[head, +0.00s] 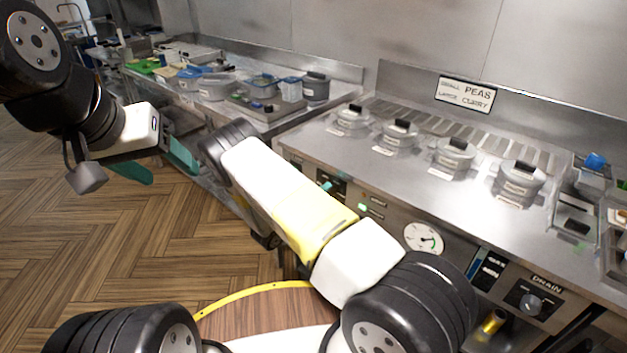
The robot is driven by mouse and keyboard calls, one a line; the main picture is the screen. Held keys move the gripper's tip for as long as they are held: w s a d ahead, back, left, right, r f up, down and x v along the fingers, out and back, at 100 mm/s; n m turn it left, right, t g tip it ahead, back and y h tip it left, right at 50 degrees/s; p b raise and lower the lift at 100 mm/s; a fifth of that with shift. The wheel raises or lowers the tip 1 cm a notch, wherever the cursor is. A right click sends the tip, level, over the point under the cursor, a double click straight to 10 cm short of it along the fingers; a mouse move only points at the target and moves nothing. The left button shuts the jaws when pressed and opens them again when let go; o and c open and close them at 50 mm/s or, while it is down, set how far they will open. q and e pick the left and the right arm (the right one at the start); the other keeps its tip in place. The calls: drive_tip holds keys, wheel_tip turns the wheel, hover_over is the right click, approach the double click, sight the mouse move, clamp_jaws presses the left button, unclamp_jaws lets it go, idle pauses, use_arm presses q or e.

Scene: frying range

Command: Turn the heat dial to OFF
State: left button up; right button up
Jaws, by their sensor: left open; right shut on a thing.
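My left gripper (156,166) is open and empty over the floor at the left, its two teal fingers apart. My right arm crosses the middle of the head view and bends back toward the range front. Its forearm hides most of my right gripper. A small teal fingertip (327,185) shows past the forearm, at a dark panel (338,185) on the range front. The gripper is shut at this panel. The heat dial is hidden behind my arm and fingers, so its pointer and setting cannot be read.
A round gauge (424,238) and a separate DRAIN knob (530,303) are on the range front, to the right. Several lidded pots (452,155) stand on the steel top. A counter with containers (216,88) is further left. The wooden floor (190,235) at the left is clear.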

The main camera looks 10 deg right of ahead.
idle(0.5)
drive_tip(key=o, duration=1.4)
drive_tip(key=shift+c, duration=0.2)
